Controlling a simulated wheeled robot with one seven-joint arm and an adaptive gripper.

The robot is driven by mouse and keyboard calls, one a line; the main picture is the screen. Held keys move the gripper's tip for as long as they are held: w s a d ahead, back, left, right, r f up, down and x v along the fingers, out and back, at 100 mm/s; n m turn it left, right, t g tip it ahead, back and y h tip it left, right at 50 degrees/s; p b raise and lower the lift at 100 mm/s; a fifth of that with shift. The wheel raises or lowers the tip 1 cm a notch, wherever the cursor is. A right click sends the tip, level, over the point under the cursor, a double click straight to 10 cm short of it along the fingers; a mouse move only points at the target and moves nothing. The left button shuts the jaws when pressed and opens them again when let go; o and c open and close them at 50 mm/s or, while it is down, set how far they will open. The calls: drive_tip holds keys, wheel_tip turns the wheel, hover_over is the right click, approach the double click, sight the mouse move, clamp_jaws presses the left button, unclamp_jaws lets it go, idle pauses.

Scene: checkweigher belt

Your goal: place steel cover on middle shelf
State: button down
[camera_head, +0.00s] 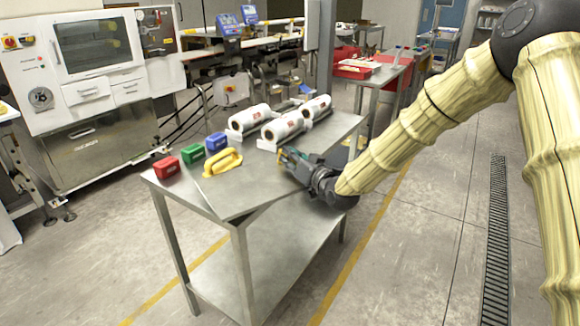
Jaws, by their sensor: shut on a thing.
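My gripper (287,156) is low over the right side of the steel table (250,190), its fingers pointing left. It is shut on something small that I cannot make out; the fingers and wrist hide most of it. I cannot pick out a steel cover for certain. No shelf unit with a clear middle shelf shows; the table has one lower shelf (258,275), which is bare where I see it.
On the table are a red block (166,168), a green block (192,154), a blue block (216,142), a yellow handled tool (222,162) and white rolls (284,126) on cradles. A white machine (95,60) stands behind left. The table's front is clear.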

drive_tip(key=shift+f, duration=1.6)
drive_tip(key=c, duration=1.6)
unclamp_jaws()
drive_tip(key=shift+s+f, duration=0.1)
drive_tip(key=shift+o, duration=0.3)
drive_tip(key=v, duration=1.2)
